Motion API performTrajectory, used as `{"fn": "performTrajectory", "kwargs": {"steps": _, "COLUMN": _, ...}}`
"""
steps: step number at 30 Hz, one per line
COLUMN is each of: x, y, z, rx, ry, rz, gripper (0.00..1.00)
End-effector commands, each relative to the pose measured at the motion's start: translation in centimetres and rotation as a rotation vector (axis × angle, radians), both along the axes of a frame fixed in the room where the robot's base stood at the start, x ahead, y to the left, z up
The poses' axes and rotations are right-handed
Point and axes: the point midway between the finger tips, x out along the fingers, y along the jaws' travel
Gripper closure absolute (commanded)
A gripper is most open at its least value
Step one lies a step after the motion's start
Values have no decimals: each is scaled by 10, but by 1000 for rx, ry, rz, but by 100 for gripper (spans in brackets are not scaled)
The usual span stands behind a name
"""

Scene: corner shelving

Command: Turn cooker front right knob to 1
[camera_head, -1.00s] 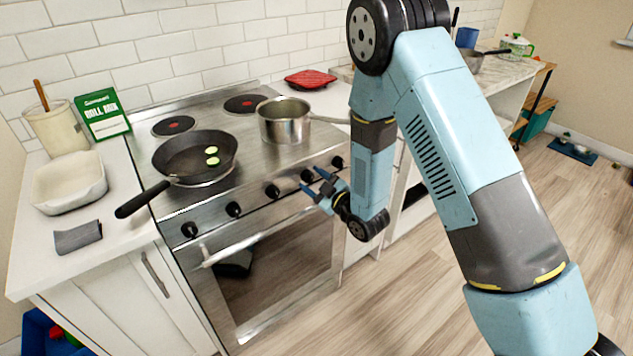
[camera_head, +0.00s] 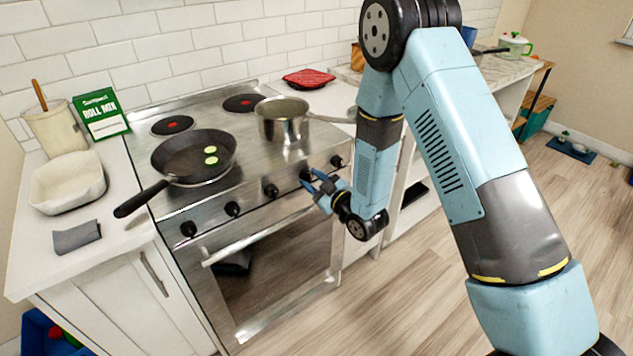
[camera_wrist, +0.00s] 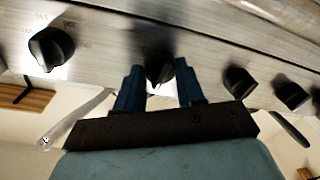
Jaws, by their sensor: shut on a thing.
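The cooker (camera_head: 262,215) has a steel front panel with a row of several black knobs. My gripper (camera_head: 311,181) is at the knob (camera_head: 305,174) second from the right end of the row. In the wrist view my gripper's two blue fingers (camera_wrist: 158,84) stand on either side of that black knob (camera_wrist: 158,68), shut on it. The fingers partly cover the knob, and I cannot read its setting. Another knob (camera_wrist: 50,48) with faint markings around it shows at the left of the wrist view.
A frying pan (camera_head: 180,163) with green slices and a steel saucepan (camera_head: 280,128) stand on the hob. The pan's handle sticks out over the front left. The oven handle (camera_head: 255,234) runs below the knobs. The floor (camera_head: 420,285) at right is open.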

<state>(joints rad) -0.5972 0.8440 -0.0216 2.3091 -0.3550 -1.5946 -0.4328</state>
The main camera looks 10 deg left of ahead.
Motion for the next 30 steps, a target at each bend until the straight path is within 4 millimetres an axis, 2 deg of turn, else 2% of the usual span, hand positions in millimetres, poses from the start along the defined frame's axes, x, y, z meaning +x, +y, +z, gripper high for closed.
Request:
{"fn": "performTrajectory", "kwargs": {"steps": 18, "x": 2, "y": 2, "z": 2, "rx": 371, "ry": 420, "rz": 4, "gripper": 92}}
{"fn": "performTrajectory", "kwargs": {"steps": 30, "x": 2, "y": 1, "z": 2, "rx": 541, "ry": 617, "rz": 3, "gripper": 92}}
